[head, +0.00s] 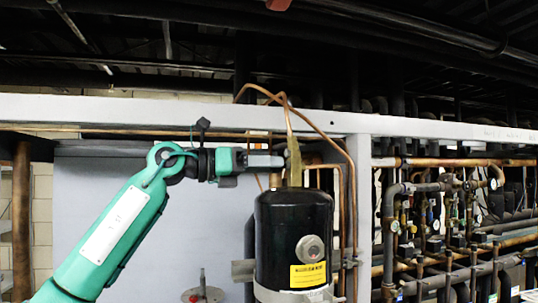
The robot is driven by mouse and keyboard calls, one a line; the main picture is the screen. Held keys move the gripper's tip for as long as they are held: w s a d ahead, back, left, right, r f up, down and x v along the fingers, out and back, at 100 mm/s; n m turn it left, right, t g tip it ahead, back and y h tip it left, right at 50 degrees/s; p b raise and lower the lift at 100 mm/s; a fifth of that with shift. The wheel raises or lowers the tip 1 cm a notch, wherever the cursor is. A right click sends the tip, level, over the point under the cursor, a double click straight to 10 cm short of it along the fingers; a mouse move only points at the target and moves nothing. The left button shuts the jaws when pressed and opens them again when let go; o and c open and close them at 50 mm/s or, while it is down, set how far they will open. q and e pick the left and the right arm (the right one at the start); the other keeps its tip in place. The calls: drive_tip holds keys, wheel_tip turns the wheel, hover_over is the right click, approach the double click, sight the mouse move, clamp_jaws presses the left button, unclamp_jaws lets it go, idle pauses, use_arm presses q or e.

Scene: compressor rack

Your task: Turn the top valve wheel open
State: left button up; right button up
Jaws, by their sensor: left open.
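My left gripper (268,160) reaches in from the left, level, above the black cylinder's left shoulder. It is open, seen from the side. Its fingertips are at a narrow, upright brass-coloured piece (294,162) above the black cylinder (292,225). This piece may be the top valve wheel seen edge-on, but I cannot tell for sure. Whether the fingers touch it or straddle it is also unclear. My right gripper is not in view.
Thin copper pipes (351,190) bend around the cylinder's top and right side. A long pale beam (100,109) runs across above my gripper. A dense rack of pipes and valves (455,215) fills the right. The grey panel (190,235) leaves free room below my gripper.

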use_arm(q)
drive_tip(key=shift+w+d, duration=0.2)
drive_tip(key=shift+d, duration=0.2)
drive_tip(key=shift+f, duration=0.1)
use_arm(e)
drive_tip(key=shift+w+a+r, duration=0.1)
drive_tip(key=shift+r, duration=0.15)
use_arm(q)
drive_tip(key=c, duration=1)
drive_tip(key=shift+o, duration=0.2)
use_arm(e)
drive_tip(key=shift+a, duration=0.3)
